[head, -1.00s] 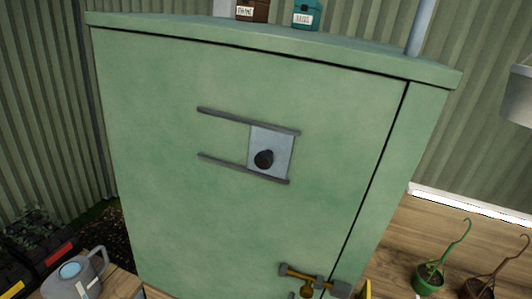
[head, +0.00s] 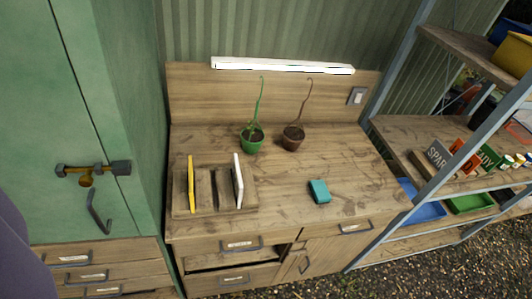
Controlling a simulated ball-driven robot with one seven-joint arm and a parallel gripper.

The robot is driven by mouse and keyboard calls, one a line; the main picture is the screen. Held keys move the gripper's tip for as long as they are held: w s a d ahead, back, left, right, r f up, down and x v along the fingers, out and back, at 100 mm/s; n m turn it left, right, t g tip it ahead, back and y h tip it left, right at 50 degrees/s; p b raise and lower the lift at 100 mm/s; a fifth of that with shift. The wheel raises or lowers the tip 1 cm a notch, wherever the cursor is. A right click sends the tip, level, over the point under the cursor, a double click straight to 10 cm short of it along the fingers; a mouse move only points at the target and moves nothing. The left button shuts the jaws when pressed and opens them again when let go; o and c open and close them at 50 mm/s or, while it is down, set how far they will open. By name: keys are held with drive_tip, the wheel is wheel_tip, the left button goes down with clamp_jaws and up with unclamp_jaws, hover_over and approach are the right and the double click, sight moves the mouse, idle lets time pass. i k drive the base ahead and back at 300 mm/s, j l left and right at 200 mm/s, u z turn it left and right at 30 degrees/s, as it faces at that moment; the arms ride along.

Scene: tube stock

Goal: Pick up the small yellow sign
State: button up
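A thin yellow panel (head: 191,184), which looks like the small yellow sign, stands upright and nearly edge-on in a low wooden rack (head: 250,203). The rack is at the left of the wooden workbench. A white panel (head: 238,181) stands upright in the same rack to its right, with empty slots between them. The face of the yellow panel is hardly visible from this angle. My gripper is not in view.
A green cabinet (head: 125,120) with a brass latch (head: 92,171) stands left of the workbench (head: 290,200). Two hooked pots, green (head: 252,138) and brown (head: 293,137), stand behind the rack. A teal object (head: 319,191) lies right. A drawer (head: 235,262) looks partly open. Shelves (head: 450,150) stand right.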

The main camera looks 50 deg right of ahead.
sight(191, 177)
drive_tip(key=k+l+z, duration=0.2)
drive_tip(key=z, duration=0.2)
drive_tip(key=k+l+z, duration=0.4)
drive_tip(key=l+z, duration=0.3)
drive_tip(key=z, duration=0.15)
drive_tip(key=k+l+z, duration=0.15)
drive_tip(key=l+z, duration=0.65)
drive_tip(key=u, duration=1.85)
drive_tip(key=i+j+z, duration=0.1)
drive_tip(key=i+j, duration=0.2)
drive_tip(key=i, duration=0.3)
drive_tip(key=i+j, duration=0.4)
drive_tip(key=i, duration=0.2)
drive_tip(key=i+j+z, duration=0.15)
drive_tip(key=i+j, duration=0.2)
drive_tip(key=i, duration=0.25)
drive_tip(key=i+j, duration=0.45)
drive_tip(key=i+z, duration=0.05)
drive_tip(key=i, duration=0.05)
